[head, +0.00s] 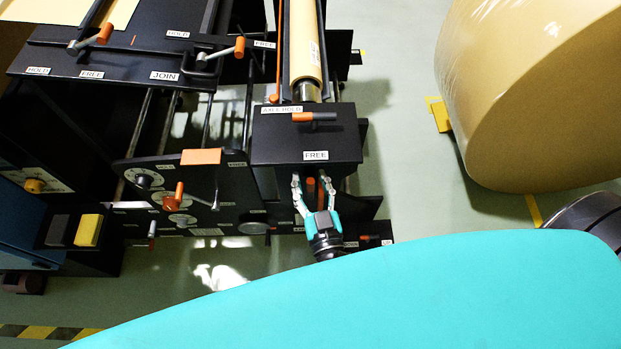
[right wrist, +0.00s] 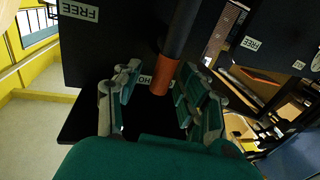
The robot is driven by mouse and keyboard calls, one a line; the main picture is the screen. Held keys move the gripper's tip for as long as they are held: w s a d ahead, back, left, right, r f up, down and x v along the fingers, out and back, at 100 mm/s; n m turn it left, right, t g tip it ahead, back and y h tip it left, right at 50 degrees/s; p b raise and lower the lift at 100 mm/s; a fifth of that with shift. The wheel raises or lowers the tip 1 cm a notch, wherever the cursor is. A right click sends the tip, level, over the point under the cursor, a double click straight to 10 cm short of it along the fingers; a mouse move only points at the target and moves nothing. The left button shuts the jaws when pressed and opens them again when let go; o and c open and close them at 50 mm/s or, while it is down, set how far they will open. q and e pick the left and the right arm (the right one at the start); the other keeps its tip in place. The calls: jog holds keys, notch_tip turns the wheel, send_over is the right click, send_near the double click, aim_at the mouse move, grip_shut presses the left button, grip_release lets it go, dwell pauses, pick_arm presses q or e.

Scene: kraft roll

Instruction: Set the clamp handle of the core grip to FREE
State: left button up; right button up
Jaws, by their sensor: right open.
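My left gripper is not in view.
A machine panel (head: 228,190) with dials and an orange-knobbed crank (head: 178,195) stands left. A large kraft roll (head: 540,90) is at right.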

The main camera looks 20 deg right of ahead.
jog(key=shift+w, duration=0.1)
jog(key=shift+c, duration=0.5)
grip_shut()
